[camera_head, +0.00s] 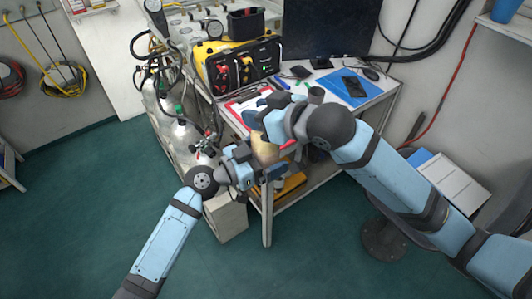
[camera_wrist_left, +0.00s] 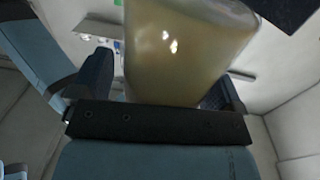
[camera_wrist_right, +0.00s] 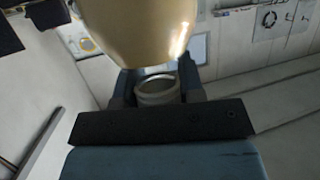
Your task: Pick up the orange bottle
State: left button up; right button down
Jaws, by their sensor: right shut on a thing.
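The orange bottle (camera_head: 264,151) shows as an amber, see-through body over the table's front edge, partly hidden by both grippers. My right gripper (camera_head: 262,122) is above it. In the right wrist view, its fingers (camera_wrist_right: 157,92) close on a pale ring-like neck or cap, with the amber body (camera_wrist_right: 140,30) beside it. My left gripper (camera_head: 262,174) is at the lower part of the bottle. In the left wrist view, its fingers (camera_wrist_left: 160,92) stand wide on either side of the body (camera_wrist_left: 185,50), with a narrow gap at the left finger.
A stool (camera_head: 383,238) is at the right.

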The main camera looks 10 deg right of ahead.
pick_arm(q)
jog(key=c, duration=1.1)
jog(key=shift+r, duration=0.1)
jog(key=shift+c, duration=0.4)
pick_arm(e)
jog(key=c, duration=0.7)
grip_release()
jog(key=shift+o, duration=0.2)
